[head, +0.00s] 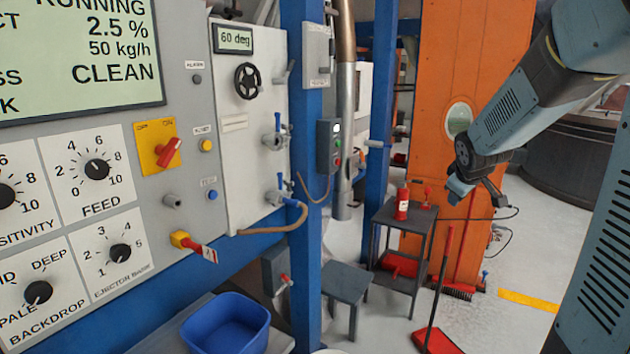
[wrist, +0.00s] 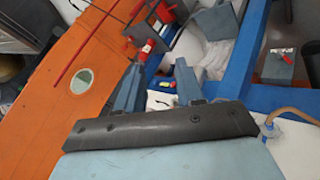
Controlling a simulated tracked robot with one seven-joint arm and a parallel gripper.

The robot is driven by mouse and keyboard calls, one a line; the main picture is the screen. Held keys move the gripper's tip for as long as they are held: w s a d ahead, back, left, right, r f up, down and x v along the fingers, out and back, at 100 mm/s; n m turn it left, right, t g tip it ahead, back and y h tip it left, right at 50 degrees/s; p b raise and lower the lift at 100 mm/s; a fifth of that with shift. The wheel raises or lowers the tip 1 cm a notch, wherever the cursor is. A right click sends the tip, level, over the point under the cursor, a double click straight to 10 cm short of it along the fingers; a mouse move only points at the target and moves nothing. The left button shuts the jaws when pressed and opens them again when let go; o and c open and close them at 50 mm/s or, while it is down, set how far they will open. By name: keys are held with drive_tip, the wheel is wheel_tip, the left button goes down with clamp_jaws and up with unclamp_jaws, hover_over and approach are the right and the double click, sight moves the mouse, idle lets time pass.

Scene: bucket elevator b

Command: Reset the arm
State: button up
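My arm (head: 520,105) comes in from the upper right in the head view, bent and held up in front of an orange column. In the wrist view my gripper (wrist: 158,82) shows two blue-grey fingers standing apart. Nothing shows held between them; only floor and background appear in the gap. I see no contact between the gripper and anything around it.
The control panel (head: 95,200) fills the left. A blue tub (head: 225,325) sits at its foot. A grey table (head: 405,225) carries a red bottle (head: 402,203). A stool (head: 346,285) and a red dustpan (head: 436,341) stand nearby. The orange column (head: 465,60) is behind my arm.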

drive_tip(key=s+a+r+m+g+y, duration=0.1)
drive_tip(key=s+a, duration=0.5)
drive_tip(key=s, duration=0.8)
drive_tip(key=s+a+r+m+g+y, duration=0.1)
drive_tip(key=s+a+r+m, duration=0.2)
drive_tip(key=s, duration=1.2)
drive_tip(key=a+m, duration=0.2)
drive_tip(key=a, duration=0.2)
drive_tip(key=shift+r+m+g+y, duration=0.15)
drive_tip(key=shift+m+g+y, duration=0.15)
drive_tip(key=shift+y, duration=0.1)
